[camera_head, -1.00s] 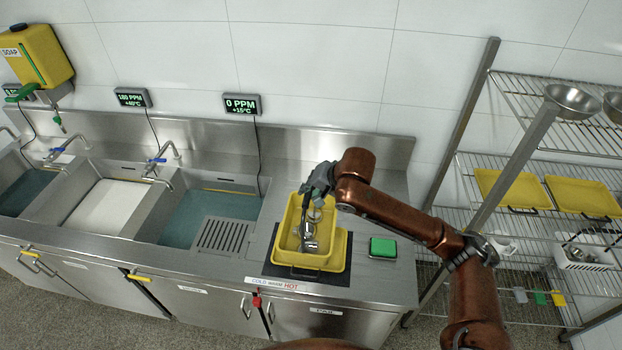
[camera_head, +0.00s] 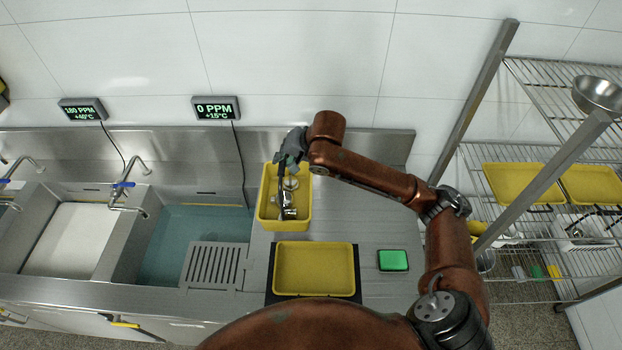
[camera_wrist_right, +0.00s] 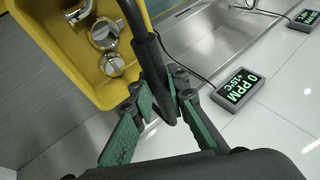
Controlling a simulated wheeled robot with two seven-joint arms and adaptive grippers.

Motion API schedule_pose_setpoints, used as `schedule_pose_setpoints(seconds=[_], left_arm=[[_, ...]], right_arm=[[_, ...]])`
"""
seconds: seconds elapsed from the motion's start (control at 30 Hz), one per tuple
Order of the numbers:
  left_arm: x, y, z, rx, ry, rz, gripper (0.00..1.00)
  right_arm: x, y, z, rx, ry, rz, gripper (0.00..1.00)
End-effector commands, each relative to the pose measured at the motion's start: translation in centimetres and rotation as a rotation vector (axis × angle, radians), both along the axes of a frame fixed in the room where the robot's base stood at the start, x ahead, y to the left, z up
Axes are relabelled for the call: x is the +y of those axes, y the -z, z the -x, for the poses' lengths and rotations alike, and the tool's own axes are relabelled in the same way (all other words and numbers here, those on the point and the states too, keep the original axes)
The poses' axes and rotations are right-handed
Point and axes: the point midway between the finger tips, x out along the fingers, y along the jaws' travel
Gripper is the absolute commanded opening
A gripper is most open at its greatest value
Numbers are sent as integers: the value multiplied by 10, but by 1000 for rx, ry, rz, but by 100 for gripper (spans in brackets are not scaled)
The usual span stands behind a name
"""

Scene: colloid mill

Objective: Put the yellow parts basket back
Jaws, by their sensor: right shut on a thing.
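The yellow parts basket (camera_head: 264,216) is a deep bin with several shiny metal parts (camera_head: 289,205) inside. It is at the back of the steel counter, behind the black mat; I cannot tell if it touches the counter. My right gripper (camera_head: 291,160) is at its rim, shut on the basket's black handle. In the right wrist view the handle (camera_wrist_right: 150,55) runs between the green-padded fingers (camera_wrist_right: 168,100), with the yellow basket wall (camera_wrist_right: 62,62) beyond. My left gripper is not in view.
A shallow yellow tray (camera_head: 315,268) lies on the black mat (camera_head: 358,272). A green-topped block (camera_head: 392,260) is to its right. Sink basins (camera_head: 195,236) are to the left. A wire rack (camera_head: 480,155) with yellow trays (camera_head: 520,184) and a metal bowl (camera_head: 597,93) stands right.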

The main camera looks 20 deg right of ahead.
Motion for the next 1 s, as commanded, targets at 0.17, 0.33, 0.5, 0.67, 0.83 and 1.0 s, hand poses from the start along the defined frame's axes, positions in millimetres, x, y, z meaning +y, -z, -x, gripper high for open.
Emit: schedule_pose_setpoints(seconds=[0.17,0.33,0.5,0.67,0.83,1.0], left_arm=[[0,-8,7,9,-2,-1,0],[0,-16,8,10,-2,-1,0],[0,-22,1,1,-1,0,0],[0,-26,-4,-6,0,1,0],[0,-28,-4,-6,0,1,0],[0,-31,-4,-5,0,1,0]], right_arm=[[-35,10,-9,-3,11,2,0],[-67,25,-19,-2,10,1,0],[-90,49,-27,-2,6,1,0],[-106,69,-32,-5,4,0,0],[-112,80,-35,-6,2,0,0],[-121,91,-38,-4,3,1,0]])
